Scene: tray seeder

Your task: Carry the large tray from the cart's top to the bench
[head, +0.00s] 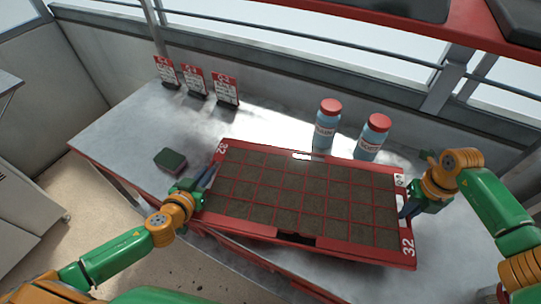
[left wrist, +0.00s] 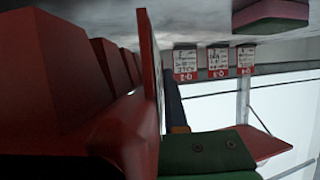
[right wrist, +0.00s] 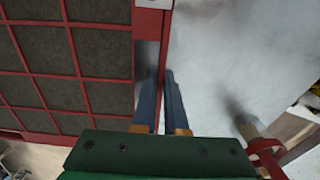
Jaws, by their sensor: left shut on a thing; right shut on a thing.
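The large red tray (head: 330,162), marked 32 and divided into many soil-filled cells, is over the metal bench (head: 120,142) in the head view. My left gripper (head: 208,178) is shut on the tray's left end wall. My right gripper (head: 405,208) is shut on its right end wall. In the right wrist view the two blue fingers (right wrist: 161,105) straddle the red rim (right wrist: 152,60). In the left wrist view the tray's wall (left wrist: 150,70) and tapered cell undersides show close up. Whether the tray touches the bench top is hard to tell. The cart is not identifiable.
Two blue bottles with red caps (head: 327,125) (head: 373,137) stand behind the tray. Several red-and-white label cards (head: 195,82) stand at the back left. A green and dark pink sponge-like block (head: 171,160) lies left of the tray. The bench's left part is clear.

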